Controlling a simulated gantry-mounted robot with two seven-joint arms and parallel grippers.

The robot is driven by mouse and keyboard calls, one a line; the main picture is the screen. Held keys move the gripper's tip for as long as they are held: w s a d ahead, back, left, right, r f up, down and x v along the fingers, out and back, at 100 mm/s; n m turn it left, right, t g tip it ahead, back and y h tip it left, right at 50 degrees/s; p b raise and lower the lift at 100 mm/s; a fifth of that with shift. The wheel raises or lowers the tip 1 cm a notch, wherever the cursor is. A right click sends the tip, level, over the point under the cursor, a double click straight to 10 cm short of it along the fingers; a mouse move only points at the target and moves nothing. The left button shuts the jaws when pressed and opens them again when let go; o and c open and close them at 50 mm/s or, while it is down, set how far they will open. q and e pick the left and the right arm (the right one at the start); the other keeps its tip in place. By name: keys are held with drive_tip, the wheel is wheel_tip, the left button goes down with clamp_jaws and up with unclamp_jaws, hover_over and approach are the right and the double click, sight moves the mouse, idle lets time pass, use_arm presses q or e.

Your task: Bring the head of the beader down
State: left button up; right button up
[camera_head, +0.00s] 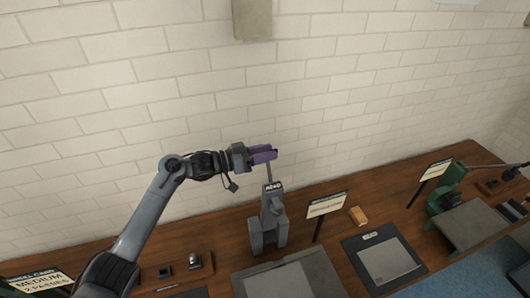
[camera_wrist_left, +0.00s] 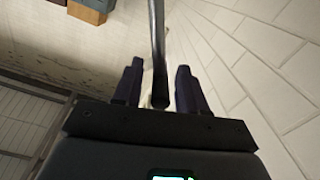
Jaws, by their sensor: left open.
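The beader (camera_head: 270,222) is a grey upright machine on the wooden bench, with a dark label reading "BEAD" near its top. A thin grey lever (camera_head: 268,171) rises from its head. My left gripper (camera_head: 273,153) has purple fingers and is at the upper end of this lever. In the left wrist view the dark lever (camera_wrist_left: 158,40) passes between the two open fingers of my left gripper (camera_wrist_left: 160,68), with a gap visible on each side. The fingers are not closed on it. My right gripper is not in view.
A dark-framed panel (camera_head: 384,261) lies in front. A green machine (camera_head: 447,198) is farther right. Small dark parts (camera_head: 194,262) lie left. A white brick wall (camera_head: 360,100) rises behind.

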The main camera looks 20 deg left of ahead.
use_arm(q)
clamp_jaws()
idle(0.3)
